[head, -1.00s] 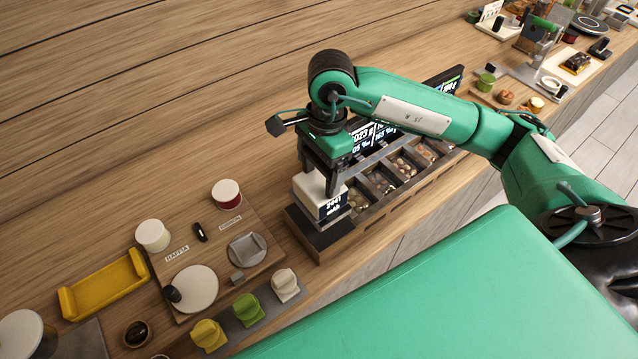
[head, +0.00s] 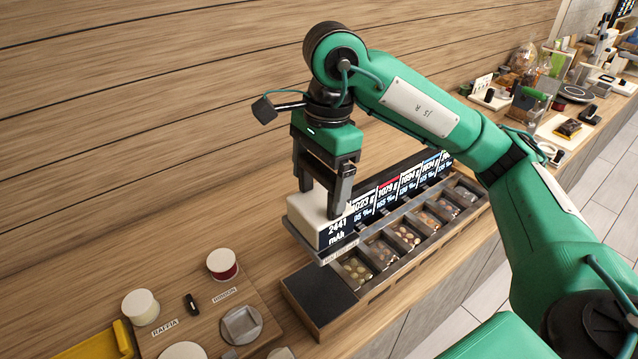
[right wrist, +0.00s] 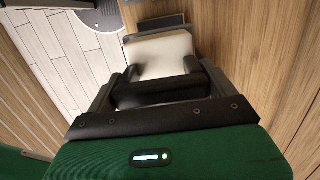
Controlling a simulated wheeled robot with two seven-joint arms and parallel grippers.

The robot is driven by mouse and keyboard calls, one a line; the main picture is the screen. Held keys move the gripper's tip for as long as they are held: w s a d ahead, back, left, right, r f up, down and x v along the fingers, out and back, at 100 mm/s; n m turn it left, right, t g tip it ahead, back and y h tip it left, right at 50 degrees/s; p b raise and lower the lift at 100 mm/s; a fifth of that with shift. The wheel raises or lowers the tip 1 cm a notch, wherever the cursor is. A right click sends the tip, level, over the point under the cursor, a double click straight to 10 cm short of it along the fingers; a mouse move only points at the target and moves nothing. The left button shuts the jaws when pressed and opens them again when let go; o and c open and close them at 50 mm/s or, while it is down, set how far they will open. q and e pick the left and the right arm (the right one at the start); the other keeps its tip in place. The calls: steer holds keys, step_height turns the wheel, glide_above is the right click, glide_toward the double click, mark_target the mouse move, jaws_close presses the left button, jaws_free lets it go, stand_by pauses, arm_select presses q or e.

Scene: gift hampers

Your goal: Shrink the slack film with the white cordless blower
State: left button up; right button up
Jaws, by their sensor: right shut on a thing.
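In the right wrist view the pale block (right wrist: 160,54) sits between the two dark fingers. At the far right end of the counter is a bundle (head: 523,58) that looks wrapped in clear film, small in view. White items stand near it, but I cannot tell whether one is the blower. My left gripper is not in view.
The bin unit (head: 400,285) holds several compartments of small items, with a lit display (head: 398,190) behind. A wooden board with spools (head: 222,264) and a grey dish (head: 240,325) lies at front left. A plank wall runs behind. Counter between board and bin unit is clear.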

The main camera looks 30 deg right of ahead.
steer(key=w+d+f, duration=0.2)
steer(key=d+f, duration=0.3)
steer(key=d, duration=1.4)
steer(key=w+d+f, duration=0.3)
steer(key=d+f, duration=0.3)
steer(key=d, duration=1.3)
steer(key=w+d+f, duration=0.3)
steer(key=d+f, duration=0.3)
steer(key=d, duration=1.3)
steer(key=shift+f+b, duration=0.15)
steer(key=shift+b, duration=0.15)
steer(key=shift+d, duration=0.1)
steer(key=shift+f+b, duration=0.3)
steer(key=shift+f, duration=1.1)
